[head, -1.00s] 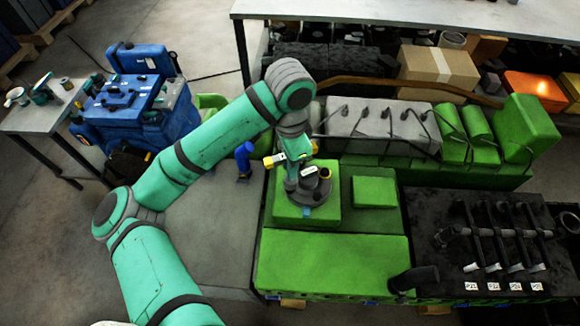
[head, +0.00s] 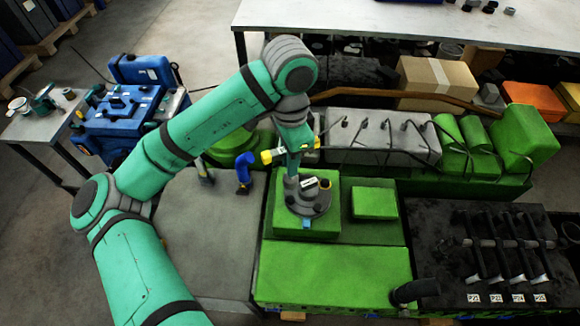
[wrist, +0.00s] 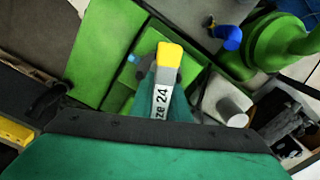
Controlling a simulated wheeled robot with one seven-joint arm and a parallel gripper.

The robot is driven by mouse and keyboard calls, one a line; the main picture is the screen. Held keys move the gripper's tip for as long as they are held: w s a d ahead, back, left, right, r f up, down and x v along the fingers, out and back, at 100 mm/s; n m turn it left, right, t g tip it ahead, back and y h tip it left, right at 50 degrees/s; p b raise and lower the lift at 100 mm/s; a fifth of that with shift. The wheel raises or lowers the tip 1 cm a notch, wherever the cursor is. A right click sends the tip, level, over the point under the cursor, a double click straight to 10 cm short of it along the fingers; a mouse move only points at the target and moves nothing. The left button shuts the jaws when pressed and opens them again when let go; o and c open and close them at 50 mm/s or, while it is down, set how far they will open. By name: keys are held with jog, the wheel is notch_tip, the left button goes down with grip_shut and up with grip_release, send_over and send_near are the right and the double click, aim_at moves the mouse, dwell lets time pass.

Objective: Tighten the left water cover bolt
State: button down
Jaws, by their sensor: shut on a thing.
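My gripper (head: 296,160) is shut on a wrench with yellow ends (head: 267,157) and a white label. In the wrist view the wrench (wrist: 168,58) points up the picture, with its label partly reading "ze 24". The likely water cover is a dark grey round piece (head: 309,205) with a short upright neck, on a green block (head: 284,222). It has a white label and a small blue patch at its front. My gripper and wrench are above and behind it in the head view, apparently apart from it. I cannot pick out the left bolt.
A blue elbow pipe (head: 243,168) stands left of the green block on a grey surface (head: 205,235). A grey cylinder head (head: 375,135) with dark pipes runs behind. A black tray (head: 440,215) with labelled rods lies right. Another smaller green block (head: 374,203) is beside the cover.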

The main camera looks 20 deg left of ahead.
jog(key=shift+r, duration=0.15)
jog(key=s+d, duration=0.2)
jog(key=s, duration=0.4)
jog(key=shift+s, duration=0.4)
